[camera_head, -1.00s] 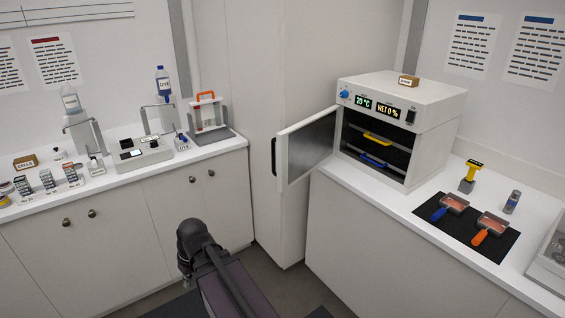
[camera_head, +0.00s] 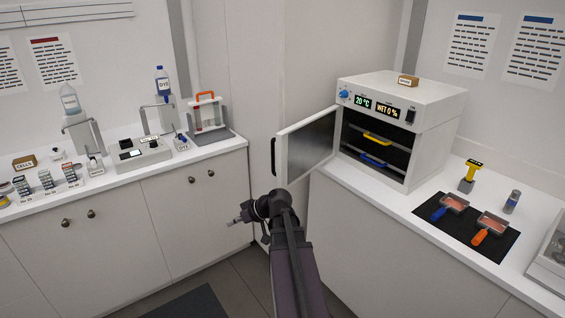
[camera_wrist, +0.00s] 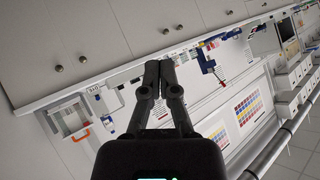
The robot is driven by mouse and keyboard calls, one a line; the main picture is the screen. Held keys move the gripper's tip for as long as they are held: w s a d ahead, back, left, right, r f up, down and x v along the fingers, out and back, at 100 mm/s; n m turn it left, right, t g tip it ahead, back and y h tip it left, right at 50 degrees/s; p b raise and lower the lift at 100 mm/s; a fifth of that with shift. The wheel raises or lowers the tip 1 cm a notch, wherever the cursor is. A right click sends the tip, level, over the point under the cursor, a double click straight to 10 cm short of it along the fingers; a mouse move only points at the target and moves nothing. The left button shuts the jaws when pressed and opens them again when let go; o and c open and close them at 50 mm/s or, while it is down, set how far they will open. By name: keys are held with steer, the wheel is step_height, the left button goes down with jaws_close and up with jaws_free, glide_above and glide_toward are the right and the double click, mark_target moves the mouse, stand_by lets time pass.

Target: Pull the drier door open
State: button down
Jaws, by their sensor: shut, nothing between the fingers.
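The drier (camera_head: 400,115) is a white box on the right counter with a lit display reading 20 °C and WET 0 %. Its door (camera_head: 308,146) stands swung wide open to the left, with a dark handle (camera_head: 274,156) on its left edge. Inside, a yellow-handled item (camera_head: 377,139) and a blue-handled item (camera_head: 373,160) sit on the shelves. My gripper (camera_head: 232,223) is below and left of the door, apart from it, pointing left. In the wrist view my gripper (camera_wrist: 160,68) has its fingers together with nothing between them. The wrist view does not show the drier.
The left counter (camera_head: 215,146) holds a rack with an orange handle (camera_head: 205,112), a DYE bottle (camera_head: 162,84) and small jars. A black mat (camera_head: 468,228) with two handled trays lies on the right counter. Open floor shows between the counters.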

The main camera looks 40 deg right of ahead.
steer(key=s+d+r+t+h, duration=0.15)
steer(key=d+r+t, duration=0.35)
steer(key=d, duration=0.8)
steer(key=m+t+h, duration=0.1)
steer(key=t+h, duration=0.3)
glide_toward(282, 160)
steer(key=s, duration=0.4)
steer(key=shift+s+d, duration=0.15)
steer(key=shift+s, duration=0.2)
steer(key=shift+w, duration=0.15)
steer(key=w, duration=0.9)
steer(key=w+a, duration=0.1)
steer(key=w, duration=0.3)
steer(key=shift+w, duration=0.35)
steer(key=shift+w, duration=0.1)
